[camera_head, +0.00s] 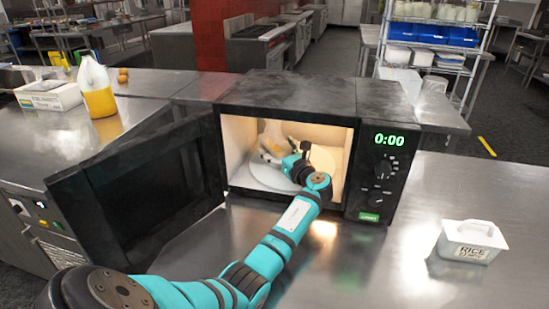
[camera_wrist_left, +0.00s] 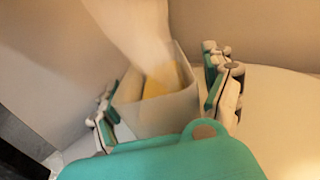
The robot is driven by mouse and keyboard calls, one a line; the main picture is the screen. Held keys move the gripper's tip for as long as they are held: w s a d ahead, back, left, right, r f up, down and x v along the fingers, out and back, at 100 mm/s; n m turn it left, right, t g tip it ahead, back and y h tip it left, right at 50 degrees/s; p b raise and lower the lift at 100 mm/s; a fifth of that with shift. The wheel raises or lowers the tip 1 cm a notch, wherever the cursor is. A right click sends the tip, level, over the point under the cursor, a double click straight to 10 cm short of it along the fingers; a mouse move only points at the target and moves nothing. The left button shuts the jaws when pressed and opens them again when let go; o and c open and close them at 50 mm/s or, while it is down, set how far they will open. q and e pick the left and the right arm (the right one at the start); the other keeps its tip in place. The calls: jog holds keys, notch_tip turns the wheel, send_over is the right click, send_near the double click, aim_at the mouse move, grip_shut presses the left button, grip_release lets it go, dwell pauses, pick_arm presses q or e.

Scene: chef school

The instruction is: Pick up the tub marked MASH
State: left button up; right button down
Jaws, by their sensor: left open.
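A pale tub with yellow contents (camera_wrist_left: 150,117) stands inside the open microwave (camera_head: 300,92), and its marking is not visible. A whitish plume (camera_wrist_left: 140,30) rises over it. My left gripper (camera_head: 284,156) reaches through the microwave door opening. In the left wrist view, the open fingers of my left gripper (camera_wrist_left: 163,90) stand on either side of the tub. I cannot tell whether they touch it. In the head view the tub is largely hidden by the gripper. A white tub marked RICE (camera_head: 472,242) sits on the counter at right. My right gripper is not in view.
The microwave door (camera_head: 140,190) is swung open to the left. The microwave's side walls and the round plate (camera_head: 250,177) lie close around my gripper.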

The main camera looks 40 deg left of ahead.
pick_arm(q)
jog(key=c, duration=1.4)
jog(key=shift+r, duration=0.1)
jog(key=shift+c, duration=0.2)
